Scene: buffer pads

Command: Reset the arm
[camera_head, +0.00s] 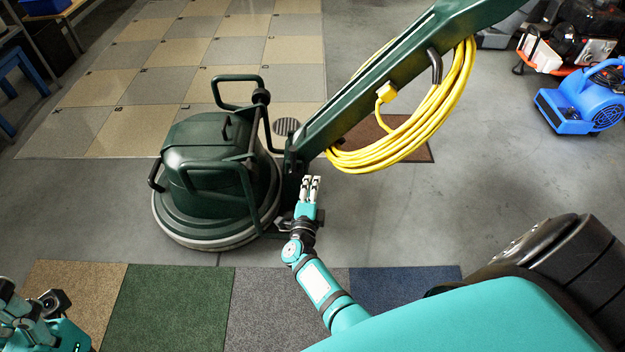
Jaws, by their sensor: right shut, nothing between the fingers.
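My right arm (320,285) reaches up from the bottom of the view. My right gripper (311,184) is at its end, with its pale fingers together and nothing between them. It is in front of the dark green floor machine (215,150), near the foot of its handle (365,105). I cannot tell whether it touches the machine.
A coiled yellow cable (440,135) hangs on the handle. Carpet squares, including a green one (170,310) and a blue one (405,285), lie in front. A blue blower (580,105) stands at the right. Bare concrete floor (510,170) lies open to its left.

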